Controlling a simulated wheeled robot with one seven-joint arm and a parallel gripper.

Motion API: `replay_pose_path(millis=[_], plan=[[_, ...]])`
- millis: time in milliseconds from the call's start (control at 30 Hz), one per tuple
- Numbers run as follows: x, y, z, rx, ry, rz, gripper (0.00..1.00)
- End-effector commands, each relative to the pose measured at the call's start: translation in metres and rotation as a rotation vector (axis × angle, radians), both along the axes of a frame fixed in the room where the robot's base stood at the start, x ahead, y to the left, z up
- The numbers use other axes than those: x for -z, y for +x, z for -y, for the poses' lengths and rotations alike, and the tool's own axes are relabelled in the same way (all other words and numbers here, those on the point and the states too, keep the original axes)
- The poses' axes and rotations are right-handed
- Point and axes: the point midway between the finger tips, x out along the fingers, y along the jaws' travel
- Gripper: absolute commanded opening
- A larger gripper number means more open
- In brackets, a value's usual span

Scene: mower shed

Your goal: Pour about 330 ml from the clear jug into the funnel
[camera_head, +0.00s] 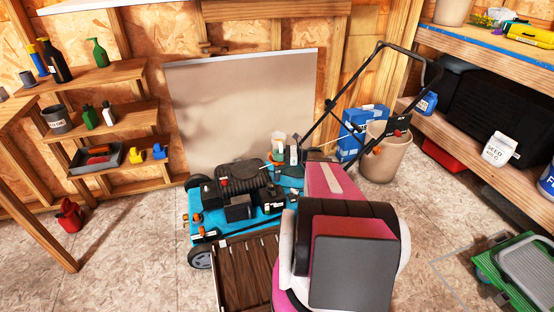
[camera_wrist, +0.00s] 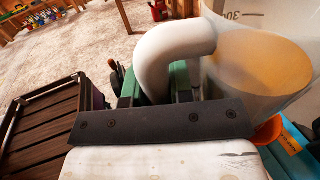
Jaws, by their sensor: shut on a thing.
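The clear jug (camera_wrist: 255,70) fills the right of the wrist view, with amber liquid inside and measuring marks on its wall. My gripper (camera_wrist: 165,85) is shut on its thick pale handle (camera_wrist: 165,50), with the green finger pads on either side. A small part of an orange funnel (camera_wrist: 268,131) shows below the jug; the jug hides the rest. In the head view the jug (camera_head: 278,142) is small, above the far side of the blue mower (camera_head: 225,215), and my arm covers most of the gripper. I see no stream of liquid, and I cannot tell how far the jug tilts.
A dark slatted wooden crate (camera_head: 247,270) stands in front of the mower. The mower's black handle (camera_head: 350,95) rises behind my arm, near a beige bin (camera_head: 386,155). Shelves line the left and right walls. The left floor is mostly clear.

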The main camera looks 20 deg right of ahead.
Motion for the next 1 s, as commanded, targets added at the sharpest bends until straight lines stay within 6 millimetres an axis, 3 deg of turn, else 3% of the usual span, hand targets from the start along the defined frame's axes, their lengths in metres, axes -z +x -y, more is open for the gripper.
replay_pose_path(millis=[233,700,1000], plan=[[0.005,-0.012,-0.001,0.001,0.002,-0.002,0.00],[0.054,-0.085,-0.010,0.001,0.003,-0.002,0.00],[0.062,-0.098,-0.012,0.000,0.003,0.001,0.00]])
